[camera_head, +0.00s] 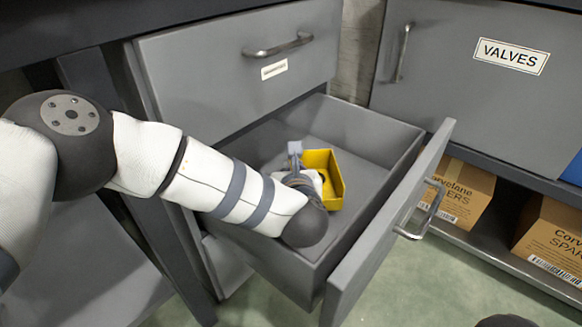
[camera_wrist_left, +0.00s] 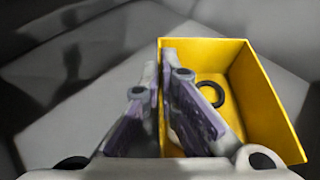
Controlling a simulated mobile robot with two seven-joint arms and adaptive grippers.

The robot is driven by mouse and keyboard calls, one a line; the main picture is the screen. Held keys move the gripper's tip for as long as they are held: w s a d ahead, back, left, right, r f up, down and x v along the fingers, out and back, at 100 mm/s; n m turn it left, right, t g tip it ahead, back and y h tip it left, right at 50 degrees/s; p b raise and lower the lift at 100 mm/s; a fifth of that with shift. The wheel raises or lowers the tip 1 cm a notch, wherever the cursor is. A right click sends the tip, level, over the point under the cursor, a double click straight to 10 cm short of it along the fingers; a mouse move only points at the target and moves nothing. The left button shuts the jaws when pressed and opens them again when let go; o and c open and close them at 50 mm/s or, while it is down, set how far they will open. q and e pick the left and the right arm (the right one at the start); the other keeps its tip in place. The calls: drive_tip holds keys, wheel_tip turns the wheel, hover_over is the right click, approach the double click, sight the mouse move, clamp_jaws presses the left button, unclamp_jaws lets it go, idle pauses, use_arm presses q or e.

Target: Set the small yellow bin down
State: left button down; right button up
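The small yellow bin (camera_head: 334,182) is inside the open grey drawer (camera_head: 365,134), partly hidden behind my left gripper (camera_head: 304,168). In the left wrist view the bin (camera_wrist_left: 268,100) looks upright, with a dark ring (camera_wrist_left: 211,94) lying in it. My left gripper's fingers (camera_wrist_left: 160,68) straddle the bin's left wall, one inside and one outside, and look closed on that wall. I cannot tell whether the bin's underside touches the drawer floor. My right gripper is not in view.
The drawer front (camera_head: 390,232) with its handle stands pulled out to the right. A closed drawer (camera_head: 235,75) is above. A cabinet front labelled VALVES (camera_head: 511,57) and cardboard boxes (camera_head: 462,192) are at the right. The drawer floor beside the bin looks clear.

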use_arm(q)
drive_tip(key=shift+f, duration=0.3)
drive_tip(key=c, duration=1.8)
unclamp_jaws()
drive_tip(key=shift+r, duration=0.75)
drive_tip(key=p+v, duration=0.3)
drive_tip(key=v, duration=0.4)
drive_tip(key=shift+s, duration=0.3)
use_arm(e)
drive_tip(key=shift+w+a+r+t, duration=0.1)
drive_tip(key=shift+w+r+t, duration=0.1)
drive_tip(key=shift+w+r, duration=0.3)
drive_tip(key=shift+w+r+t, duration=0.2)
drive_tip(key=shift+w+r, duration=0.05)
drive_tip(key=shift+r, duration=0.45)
